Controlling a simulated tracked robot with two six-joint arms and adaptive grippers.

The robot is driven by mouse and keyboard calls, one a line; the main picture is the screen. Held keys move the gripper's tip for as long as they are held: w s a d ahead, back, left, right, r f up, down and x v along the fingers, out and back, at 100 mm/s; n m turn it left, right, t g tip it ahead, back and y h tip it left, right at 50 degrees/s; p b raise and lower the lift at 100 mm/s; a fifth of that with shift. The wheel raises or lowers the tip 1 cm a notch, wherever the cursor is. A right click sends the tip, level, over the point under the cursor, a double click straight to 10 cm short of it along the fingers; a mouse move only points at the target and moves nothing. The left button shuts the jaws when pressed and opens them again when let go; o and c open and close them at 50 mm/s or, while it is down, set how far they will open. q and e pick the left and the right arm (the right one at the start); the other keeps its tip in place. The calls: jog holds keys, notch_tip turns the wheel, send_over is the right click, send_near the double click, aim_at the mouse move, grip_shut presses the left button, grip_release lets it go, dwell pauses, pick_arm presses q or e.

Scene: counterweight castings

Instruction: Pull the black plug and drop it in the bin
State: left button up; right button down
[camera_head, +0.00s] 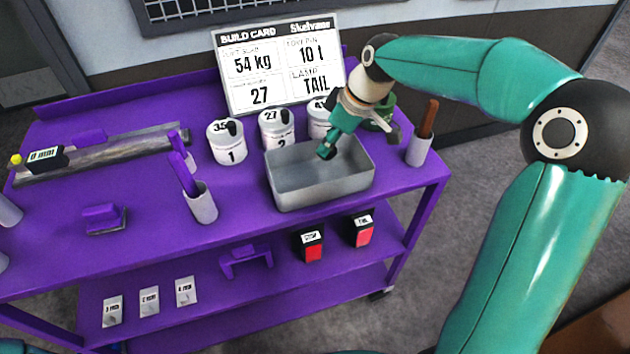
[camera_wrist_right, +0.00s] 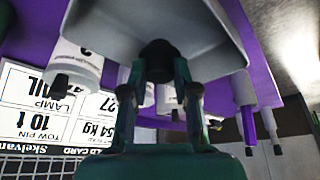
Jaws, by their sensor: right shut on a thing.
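My right gripper (camera_head: 327,150) is over the open grey metal bin (camera_head: 322,193), its tips pointing down toward the inside. In the right wrist view the gripper (camera_wrist_right: 160,78) is shut on a dark round piece, the black plug (camera_wrist_right: 159,54), with the grey bin (camera_wrist_right: 205,40) behind it. White canisters marked 1 (camera_head: 228,147), 2 (camera_head: 277,130) and a third (camera_head: 320,115) stand behind the bin. Black pieces show on the tops of canisters 1 and 2. The third canister is partly hidden by my right gripper. My left gripper is not in view.
A build card (camera_head: 280,65) stands behind the canisters on the purple cart (camera_head: 150,225). A cup with a brown handle (camera_head: 418,152) stands right of the bin. A grey cup (camera_head: 201,207) with purple pieces stands left. Red-black boxes (camera_head: 311,246) sit on the lower shelf.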

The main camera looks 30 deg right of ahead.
jog(key=shift+f+b, duration=0.3)
jog(key=shift+f, duration=0.5)
jog(key=c, duration=0.8)
grip_release()
jog(key=shift+r, duration=0.15)
jog(key=v, duration=1.1)
jog(key=shift+s+r, duration=0.25)
jog(key=shift+r, duration=0.05)
jog(key=shift+d, duration=0.15)
